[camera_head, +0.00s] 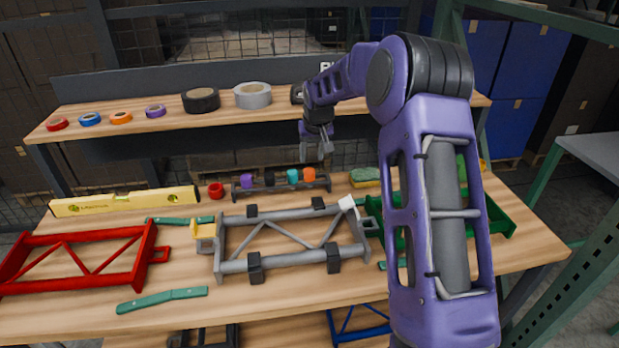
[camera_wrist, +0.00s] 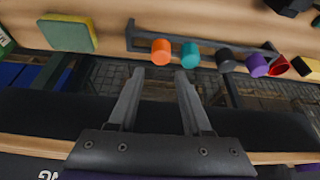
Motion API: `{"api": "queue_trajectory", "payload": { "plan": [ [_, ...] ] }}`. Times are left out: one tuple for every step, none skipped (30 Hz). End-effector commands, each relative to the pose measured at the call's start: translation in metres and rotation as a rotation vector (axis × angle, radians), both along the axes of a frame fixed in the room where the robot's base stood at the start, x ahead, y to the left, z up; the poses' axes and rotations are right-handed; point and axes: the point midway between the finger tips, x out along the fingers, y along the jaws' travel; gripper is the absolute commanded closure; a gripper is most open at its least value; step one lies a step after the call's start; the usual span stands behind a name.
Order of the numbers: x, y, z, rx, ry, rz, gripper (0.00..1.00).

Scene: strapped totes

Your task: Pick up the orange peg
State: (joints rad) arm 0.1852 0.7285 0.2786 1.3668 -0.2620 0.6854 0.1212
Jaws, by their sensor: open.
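The orange peg (camera_head: 309,175) is the rightmost of several pegs in a dark rack (camera_head: 282,191) near the back of the workbench in the head view. In the wrist view the orange peg (camera_wrist: 161,52) stands at one end of the rack (camera_wrist: 132,32), beside a teal peg (camera_wrist: 191,55). My gripper (camera_head: 316,152) is open and empty, above and slightly behind the rack. In the wrist view my gripper's fingertips (camera_wrist: 158,76) are apart, with the orange peg just beyond them and not between them. Nothing hides the peg's top.
Black (camera_wrist: 226,60) and purple (camera_wrist: 257,65) pegs stand farther along the rack. A grey frame (camera_head: 290,262) lies in front. A shelf with tape rolls (camera_head: 252,95) is behind.

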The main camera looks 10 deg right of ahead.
Motion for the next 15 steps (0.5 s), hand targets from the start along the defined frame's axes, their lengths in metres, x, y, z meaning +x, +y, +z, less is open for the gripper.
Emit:
{"api": "queue_trajectory", "payload": {
  "plan": [
    [0.004, 0.001, -0.011, 0.001, 0.002, -0.001, 0.51],
    [0.006, 0.001, -0.015, 0.001, 0.002, -0.001, 0.51],
    [0.008, 0.001, -0.02, 0.0, 0.002, 0.0, 0.51],
    [0.009, 0.001, -0.023, 0.0, 0.001, 0.0, 0.51],
    [0.01, 0.001, -0.026, 0.0, 0.001, 0.0, 0.51],
    [0.012, 0.001, -0.028, 0.0, 0.0, 0.0, 0.51],
    [0.012, 0.001, -0.029, 0.0, -0.001, 0.0, 0.51],
    [0.013, 0.001, -0.03, 0.0, -0.002, 0.0, 0.51],
    [0.014, 0.001, -0.032, 0.0, -0.002, 0.0, 0.51],
    [0.014, 0.001, -0.034, 0.0, -0.001, 0.0, 0.51],
    [0.015, 0.001, -0.037, 0.0, 0.0, 0.0, 0.51],
    [0.015, 0.002, -0.043, 0.001, 0.001, 0.0, 0.51],
    [0.016, 0.002, -0.047, 0.001, 0.002, 0.0, 0.51],
    [0.017, 0.002, -0.052, 0.0, 0.002, 0.0, 0.51],
    [0.019, 0.002, -0.059, 0.0, 0.003, 0.0, 0.51]
  ]
}}
